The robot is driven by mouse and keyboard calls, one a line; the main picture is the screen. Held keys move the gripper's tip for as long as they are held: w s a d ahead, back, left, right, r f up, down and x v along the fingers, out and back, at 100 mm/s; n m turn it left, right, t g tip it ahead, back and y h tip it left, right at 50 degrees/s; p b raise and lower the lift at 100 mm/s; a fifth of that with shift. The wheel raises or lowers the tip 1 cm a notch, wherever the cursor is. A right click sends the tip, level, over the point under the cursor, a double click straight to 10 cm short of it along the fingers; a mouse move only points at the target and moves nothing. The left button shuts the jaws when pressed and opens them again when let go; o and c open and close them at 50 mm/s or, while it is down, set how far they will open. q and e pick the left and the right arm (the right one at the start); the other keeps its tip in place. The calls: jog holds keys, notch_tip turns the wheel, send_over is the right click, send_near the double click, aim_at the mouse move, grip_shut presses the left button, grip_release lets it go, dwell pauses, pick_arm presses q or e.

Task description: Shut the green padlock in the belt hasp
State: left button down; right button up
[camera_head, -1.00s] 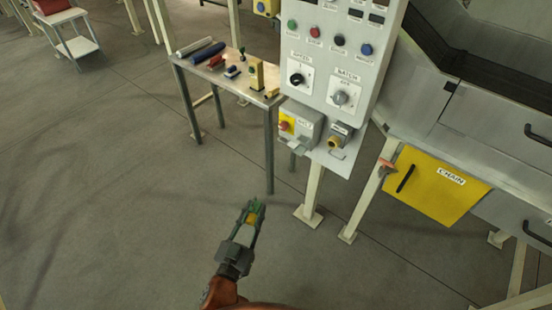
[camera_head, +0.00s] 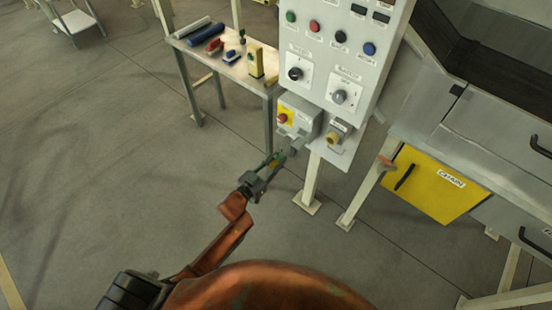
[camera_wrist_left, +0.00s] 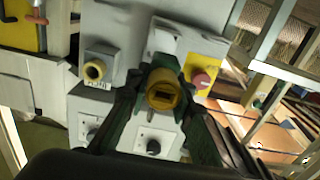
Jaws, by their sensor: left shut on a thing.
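The green padlock (camera_head: 276,160) is in the fingertips of my left gripper (camera_head: 270,166). In the left wrist view the padlock's brass-coloured end (camera_wrist_left: 163,90) faces the camera between the two fingers, with a little green around it. Its shackle is not clear. The belt isolator box (camera_head: 300,117), with a red knob on a yellow plate, is on the panel, up and right of the gripper. The grey hasp part (camera_head: 299,139) is low on its front. In the wrist view the red knob (camera_wrist_left: 201,82) is right of the padlock. My right gripper is not in view.
A brass-ended socket (camera_head: 336,134) sits right of the belt box. A bench (camera_head: 204,58) with rolls, blocks and a yellow upright item stands left of the panel. A yellow chain cover (camera_head: 428,184) is at the right. Open floor lies left of my arm.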

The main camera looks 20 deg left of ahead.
pick_arm(q)
jog(key=shift+w+a, duration=0.15)
jog(key=shift+a, duration=0.05)
jog(key=shift+r+p, duration=0.1)
jog(key=shift+p, duration=0.2)
jog(key=shift+w+d, duration=0.25)
jog(key=shift+w, duration=0.15)
jog(key=shift+w+d+f+b, duration=0.15)
jog(key=shift+w+b, duration=0.1)
jog(key=shift+w, duration=0.2)
jog(key=shift+w+d+f+b, duration=0.1)
jog(key=shift+w+f+b, duration=0.1)
jog(key=shift+w, duration=0.2)
jog(key=shift+b+x, duration=0.35)
jog(key=shift+x, duration=1)
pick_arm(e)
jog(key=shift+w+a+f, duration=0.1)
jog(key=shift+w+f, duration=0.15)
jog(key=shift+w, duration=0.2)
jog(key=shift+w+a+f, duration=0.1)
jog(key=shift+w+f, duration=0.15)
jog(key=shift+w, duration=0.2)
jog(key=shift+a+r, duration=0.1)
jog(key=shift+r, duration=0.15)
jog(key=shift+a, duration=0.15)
